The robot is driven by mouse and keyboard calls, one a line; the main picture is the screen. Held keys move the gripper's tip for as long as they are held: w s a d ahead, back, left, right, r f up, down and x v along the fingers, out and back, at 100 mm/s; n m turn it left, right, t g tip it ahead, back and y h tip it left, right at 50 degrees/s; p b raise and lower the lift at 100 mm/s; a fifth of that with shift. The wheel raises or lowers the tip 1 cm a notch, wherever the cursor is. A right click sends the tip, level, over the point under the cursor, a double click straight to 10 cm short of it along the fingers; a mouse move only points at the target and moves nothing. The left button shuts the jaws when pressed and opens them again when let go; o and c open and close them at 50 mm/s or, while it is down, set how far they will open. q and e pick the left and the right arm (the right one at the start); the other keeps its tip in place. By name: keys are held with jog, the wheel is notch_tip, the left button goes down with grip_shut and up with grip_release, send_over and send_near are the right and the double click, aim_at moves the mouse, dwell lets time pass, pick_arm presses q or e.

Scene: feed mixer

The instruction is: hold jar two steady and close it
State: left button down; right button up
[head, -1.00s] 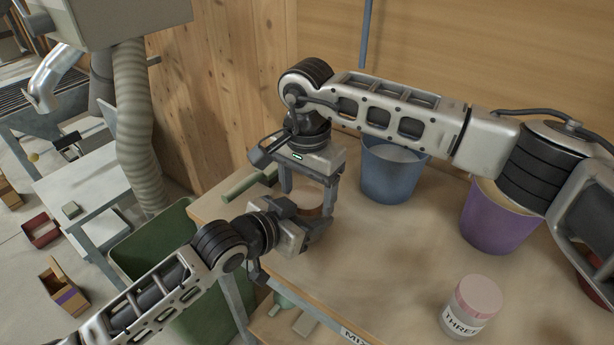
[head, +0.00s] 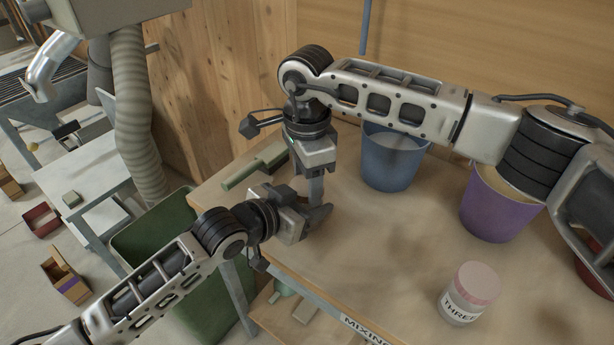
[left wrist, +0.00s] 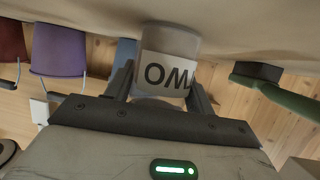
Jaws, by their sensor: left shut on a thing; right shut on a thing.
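Jar two (left wrist: 168,68) shows in the left wrist view, upside down in that picture, with a white label that reads as part of "TWO". It stands on the tabletop between the fingers of my left gripper (left wrist: 162,88), which is shut on it. In the head view my left gripper (head: 316,216) reaches in low from the left. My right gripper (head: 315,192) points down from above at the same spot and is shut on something. The jar and its lid are hidden behind the grippers in the head view, so I cannot tell how the lid sits.
Jar three (head: 468,293), with a pink lid, stands at the table's front right. A blue bucket (head: 390,162) and a purple bucket (head: 494,208) stand behind. A green-handled tool (head: 243,173) lies at the back left. A green bin (head: 165,240) is left of the table.

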jog(key=m, duration=0.3)
jog(key=shift+m, duration=0.3)
jog(key=o, duration=1.1)
jog(key=shift+c, duration=0.2)
jog(key=shift+r, duration=0.1)
jog(key=shift+r, duration=2.2)
jog(key=shift+c, duration=0.3)
